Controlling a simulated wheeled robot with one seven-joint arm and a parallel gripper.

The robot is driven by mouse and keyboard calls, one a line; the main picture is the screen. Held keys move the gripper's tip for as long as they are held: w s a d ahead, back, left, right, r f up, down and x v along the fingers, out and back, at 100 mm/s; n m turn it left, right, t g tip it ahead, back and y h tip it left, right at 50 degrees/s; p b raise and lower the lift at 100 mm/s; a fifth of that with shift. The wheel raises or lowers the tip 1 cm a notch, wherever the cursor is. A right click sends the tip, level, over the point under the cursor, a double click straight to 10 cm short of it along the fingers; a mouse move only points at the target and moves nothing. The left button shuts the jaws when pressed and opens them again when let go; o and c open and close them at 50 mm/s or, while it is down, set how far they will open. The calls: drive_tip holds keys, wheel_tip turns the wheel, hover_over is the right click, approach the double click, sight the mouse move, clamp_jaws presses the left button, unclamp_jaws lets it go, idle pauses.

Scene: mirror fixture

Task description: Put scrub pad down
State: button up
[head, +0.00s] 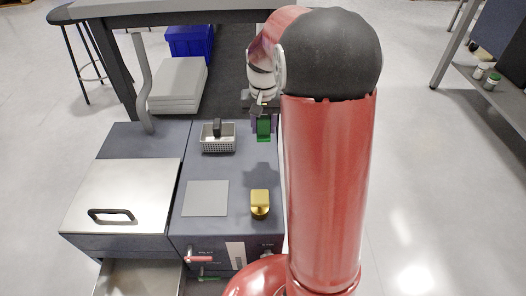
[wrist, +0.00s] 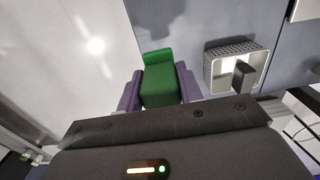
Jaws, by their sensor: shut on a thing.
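A green scrub pad (head: 264,128) is between the purple fingers of my gripper (head: 263,118), at the far right of the grey bench top. In the wrist view the green pad (wrist: 160,78) sticks out past the fingertips of my gripper (wrist: 159,88), which is shut on it. The pad appears near the bench's side edge, with pale floor to its left in that view. I cannot tell whether it touches the bench. My arm hides part of the bench's right side in the head view.
A small light basket (head: 218,145) with a dark block in it stands left of the pad. A flat grey square (head: 206,198) and a gold knob-like object (head: 260,204) are nearer. A metal lid (head: 124,193) with a black handle covers the left side. Bench top between them is clear.

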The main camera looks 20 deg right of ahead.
wheel_tip(320, 180, down, 10)
drive_tip(key=shift+f+b, duration=0.1)
drive_tip(key=shift+b, duration=0.4)
drive_tip(key=shift+f, duration=0.2)
drive_tip(key=o, duration=1)
drive_tip(key=shift+c, duration=0.2)
drive_tip(key=shift+r, duration=0.1)
